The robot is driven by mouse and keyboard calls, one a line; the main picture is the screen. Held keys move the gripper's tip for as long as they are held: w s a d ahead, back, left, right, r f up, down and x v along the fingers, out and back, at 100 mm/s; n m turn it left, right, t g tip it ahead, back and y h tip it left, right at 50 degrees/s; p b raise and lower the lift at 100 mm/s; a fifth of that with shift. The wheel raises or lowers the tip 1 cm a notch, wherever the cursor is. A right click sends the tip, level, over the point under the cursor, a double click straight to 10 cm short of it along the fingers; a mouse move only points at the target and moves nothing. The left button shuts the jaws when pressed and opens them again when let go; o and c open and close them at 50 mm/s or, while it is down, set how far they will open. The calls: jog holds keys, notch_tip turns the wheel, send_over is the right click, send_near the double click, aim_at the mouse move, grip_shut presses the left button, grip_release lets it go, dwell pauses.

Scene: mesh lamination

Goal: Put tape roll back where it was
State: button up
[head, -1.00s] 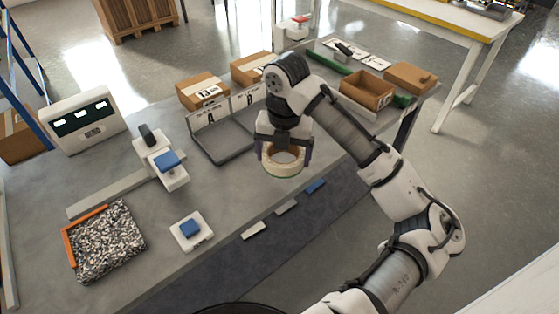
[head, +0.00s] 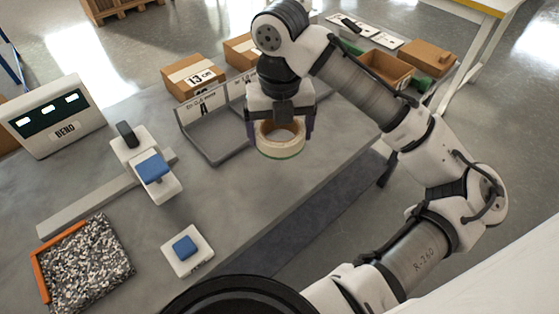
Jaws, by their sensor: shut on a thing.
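A cream tape roll (head: 281,143) with a green lower edge is in the middle of the head view. My gripper (head: 281,130) is shut on it, with one dark finger on each side of the roll. The roll appears held above the grey table (head: 190,202), near its front edge. My gripper and arm hide part of the table behind the roll.
A grey tray (head: 215,148) with label panels lies left of my gripper. Cardboard boxes (head: 192,77) stand behind it. A display unit (head: 58,115), a blue-topped device (head: 153,170), a blue-button pad (head: 187,250) and a speckled mat (head: 90,265) occupy the left.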

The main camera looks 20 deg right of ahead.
aim_at(280, 171)
notch_tip(280, 171, down, 10)
jog(key=shift+r, duration=0.2)
jog(key=shift+f+b, duration=0.15)
jog(key=shift+b, duration=0.15)
jog(key=o, duration=0.8)
jog(key=shift+o, duration=0.2)
notch_tip(280, 171, up, 12)
jog(key=shift+p, duration=0.45)
